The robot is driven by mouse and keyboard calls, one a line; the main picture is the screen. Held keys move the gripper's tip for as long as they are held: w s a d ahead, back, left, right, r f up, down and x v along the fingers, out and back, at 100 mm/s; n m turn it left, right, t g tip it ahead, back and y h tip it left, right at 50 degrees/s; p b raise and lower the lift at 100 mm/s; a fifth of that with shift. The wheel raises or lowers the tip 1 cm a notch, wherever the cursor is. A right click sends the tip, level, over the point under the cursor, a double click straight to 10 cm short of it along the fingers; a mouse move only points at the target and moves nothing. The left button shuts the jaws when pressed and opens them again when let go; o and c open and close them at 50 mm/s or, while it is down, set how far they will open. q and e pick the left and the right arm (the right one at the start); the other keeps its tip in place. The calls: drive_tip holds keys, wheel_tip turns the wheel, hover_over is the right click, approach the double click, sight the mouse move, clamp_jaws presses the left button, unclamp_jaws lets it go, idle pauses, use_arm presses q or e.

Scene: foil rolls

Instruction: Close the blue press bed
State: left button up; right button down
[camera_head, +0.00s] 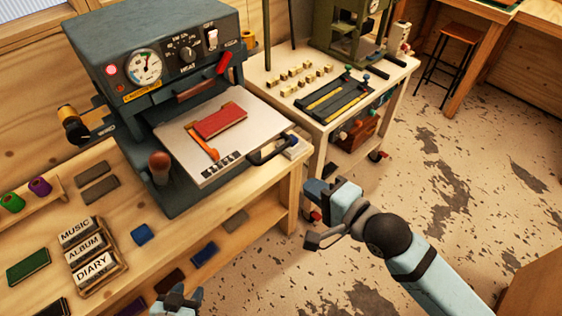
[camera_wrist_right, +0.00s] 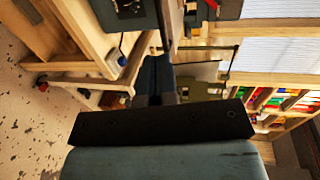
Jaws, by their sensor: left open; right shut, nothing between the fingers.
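The blue press (camera_head: 165,62) stands on the wooden bench at the upper left. Its flat metal bed (camera_head: 222,165) is slid out at the front, with a red book (camera_head: 220,121) and an orange guide (camera_head: 203,145) on it. A dark bar handle (camera_head: 275,149) sticks out at the bed's right front corner. My right gripper (camera_head: 318,190) is shut and empty, in front of the handle and to its right, apart from it. Its fingers also show in the right wrist view (camera_wrist_right: 155,80). My left gripper (camera_head: 180,300) is open at the bottom edge, partly cut off.
A side table (camera_head: 395,80) with brass type pieces and a green press (camera_head: 345,35) stands right of the bench. Label trays (camera_head: 88,255), coloured blocks and foil rolls (camera_head: 40,187) lie left of the bed. The floor at right is open.

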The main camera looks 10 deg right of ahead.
sight(218, 114)
drive_tip(key=p+x, duration=0.1)
drive_tip(key=x, duration=0.9)
drive_tip(key=shift+w+r, duration=0.1)
drive_tip(key=shift+w, duration=0.05)
drive_tip(key=shift+p+x, duration=0.35)
drive_tip(key=shift+x, duration=0.45)
use_arm(q)
drive_tip(key=shift+w+a+r, duration=0.1)
drive_tip(key=shift+a+r, duration=0.05)
drive_tip(key=shift+r, duration=0.3)
drive_tip(key=shift+w+a+r, duration=0.1)
drive_tip(key=shift+r, duration=0.35)
use_arm(e)
drive_tip(key=shift+a, duration=0.1)
